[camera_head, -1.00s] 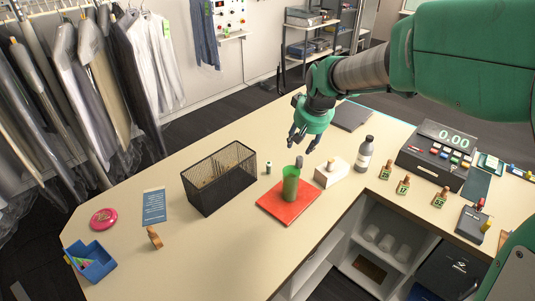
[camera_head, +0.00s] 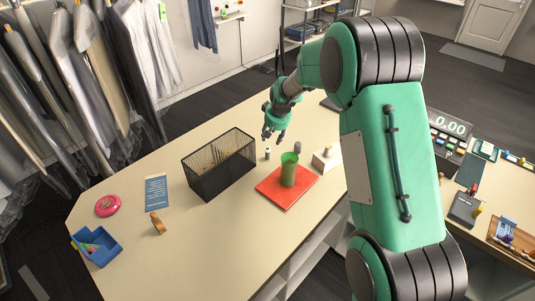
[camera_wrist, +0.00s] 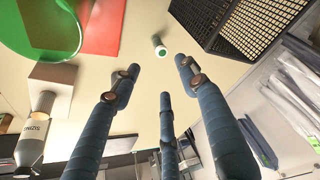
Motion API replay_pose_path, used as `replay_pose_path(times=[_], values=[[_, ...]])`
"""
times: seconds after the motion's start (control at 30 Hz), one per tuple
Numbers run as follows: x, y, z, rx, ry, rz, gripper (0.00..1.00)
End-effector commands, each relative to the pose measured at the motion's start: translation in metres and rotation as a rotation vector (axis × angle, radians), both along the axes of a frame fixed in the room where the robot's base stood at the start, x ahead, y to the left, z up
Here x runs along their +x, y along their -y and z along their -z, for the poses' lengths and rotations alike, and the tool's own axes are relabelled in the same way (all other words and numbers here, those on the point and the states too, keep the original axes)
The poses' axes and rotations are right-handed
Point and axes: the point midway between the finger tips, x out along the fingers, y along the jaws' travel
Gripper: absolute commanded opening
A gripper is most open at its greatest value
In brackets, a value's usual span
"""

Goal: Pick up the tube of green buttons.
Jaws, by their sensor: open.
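The tube of green buttons (camera_head: 268,153) is a small pale cylinder with green showing. It stands on the counter between the black mesh basket and the red mat. In the wrist view the tube (camera_wrist: 159,47) shows its green end, just beyond the fingertips and roughly centred between them. My gripper (camera_head: 273,137) is open and empty, above and just behind the tube in the head view. Its three dark fingers are spread in the wrist view (camera_wrist: 160,78), with no visible contact with the tube.
The black mesh basket (camera_head: 207,178) stands left of the tube. A green cup (camera_head: 289,172) stands on the red mat (camera_head: 272,190) in front of it. A white box (camera_head: 327,160) is to the right. A bottle (camera_wrist: 34,140) shows in the wrist view.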

Motion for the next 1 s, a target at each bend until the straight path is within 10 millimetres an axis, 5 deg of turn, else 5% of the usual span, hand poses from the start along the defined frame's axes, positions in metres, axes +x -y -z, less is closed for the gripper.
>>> replay_pose_path(times=[0.67,1.0], values=[[0.009,-0.005,0.018,-0.001,-0.002,-0.005,0.44],[0.022,-0.009,0.05,-0.001,-0.003,-0.004,0.44]])
